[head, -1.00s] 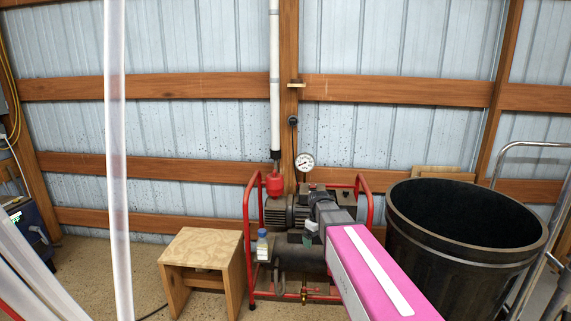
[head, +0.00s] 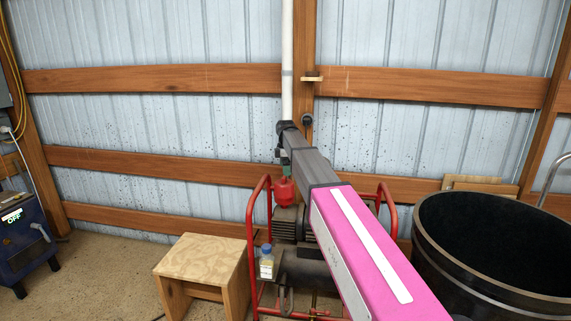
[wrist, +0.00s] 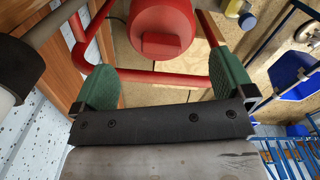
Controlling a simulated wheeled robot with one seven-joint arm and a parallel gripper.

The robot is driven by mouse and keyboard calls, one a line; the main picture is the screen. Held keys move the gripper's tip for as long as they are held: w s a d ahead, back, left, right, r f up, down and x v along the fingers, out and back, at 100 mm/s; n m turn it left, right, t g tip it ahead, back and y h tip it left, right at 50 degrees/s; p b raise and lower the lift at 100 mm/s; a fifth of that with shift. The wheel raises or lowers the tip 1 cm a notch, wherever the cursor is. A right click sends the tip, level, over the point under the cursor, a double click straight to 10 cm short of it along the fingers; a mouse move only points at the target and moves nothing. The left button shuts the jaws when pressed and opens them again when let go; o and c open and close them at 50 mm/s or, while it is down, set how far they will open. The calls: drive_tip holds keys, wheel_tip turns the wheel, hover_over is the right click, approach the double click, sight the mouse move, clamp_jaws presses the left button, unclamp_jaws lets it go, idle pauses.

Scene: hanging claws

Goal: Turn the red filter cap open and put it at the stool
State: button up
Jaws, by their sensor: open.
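The compressor's red tube frame (head: 250,225) stands around the cap's lower side. A small bottle with a blue lid (head: 266,264) stands on the compressor's left side. A large black bin (head: 490,250) is at the right. A blue heater (head: 25,248) is at far left.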

sight(286, 182)
wheel_tip(286, 182, down, 9)
drive_tip(key=shift+r, duration=0.2)
idle(0.3)
drive_tip(key=c, duration=0.8)
drive_tip(key=n, duration=0.2)
drive_tip(key=shift+n, duration=0.3)
drive_tip(key=o, duration=0.8)
drive_tip(key=shift+n, duration=0.4)
drive_tip(key=shift+r, duration=0.15)
drive_tip(key=shift+r, duration=2.85)
